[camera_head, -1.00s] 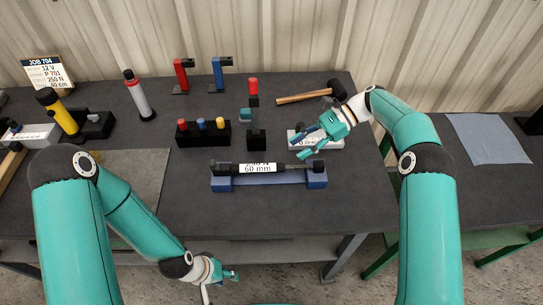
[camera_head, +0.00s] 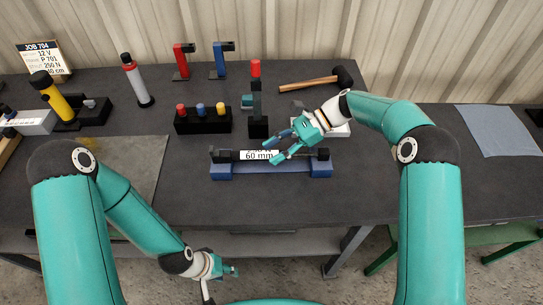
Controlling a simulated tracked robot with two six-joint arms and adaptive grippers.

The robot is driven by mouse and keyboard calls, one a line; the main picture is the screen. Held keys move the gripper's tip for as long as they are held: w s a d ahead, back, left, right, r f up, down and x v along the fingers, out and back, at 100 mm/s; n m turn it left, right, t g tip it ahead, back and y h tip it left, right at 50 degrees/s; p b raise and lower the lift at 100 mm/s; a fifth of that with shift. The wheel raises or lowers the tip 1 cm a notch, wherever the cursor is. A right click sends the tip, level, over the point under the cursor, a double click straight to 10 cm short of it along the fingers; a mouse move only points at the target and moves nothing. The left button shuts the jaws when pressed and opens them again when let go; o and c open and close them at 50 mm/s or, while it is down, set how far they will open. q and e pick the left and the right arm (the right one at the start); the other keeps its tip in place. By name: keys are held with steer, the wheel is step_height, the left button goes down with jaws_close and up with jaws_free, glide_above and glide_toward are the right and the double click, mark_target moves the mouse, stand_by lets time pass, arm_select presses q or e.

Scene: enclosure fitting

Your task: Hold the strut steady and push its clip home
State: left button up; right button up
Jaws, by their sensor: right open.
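The strut (camera_head: 229,156) is a dark cylinder with a white "60 mm" label, lying level across a blue cradle (camera_head: 270,172) near the middle of the table. Its right part is partly hidden by my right gripper. My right gripper (camera_head: 275,147) is open, with its fingers pointing left over the strut's middle and right part; I cannot tell whether they touch it. The clip cannot be made out at this size. My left gripper (camera_head: 234,271) is low, in front of the table edge and well away from the strut; its finger gap is too small to judge.
Behind the strut stand a black block with coloured pegs (camera_head: 203,122) and a dark post with a red top (camera_head: 257,105). A white box (camera_head: 337,130) is partly behind my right gripper. A hammer (camera_head: 318,82) lies farther back. The table right of the cradle is clear.

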steer(key=shift+a+f, duration=0.1)
steer(key=shift+a, duration=0.05)
steer(key=shift+s, duration=0.1)
steer(key=c, duration=0.6)
steer(key=shift+o, duration=0.2)
stand_by(0.5)
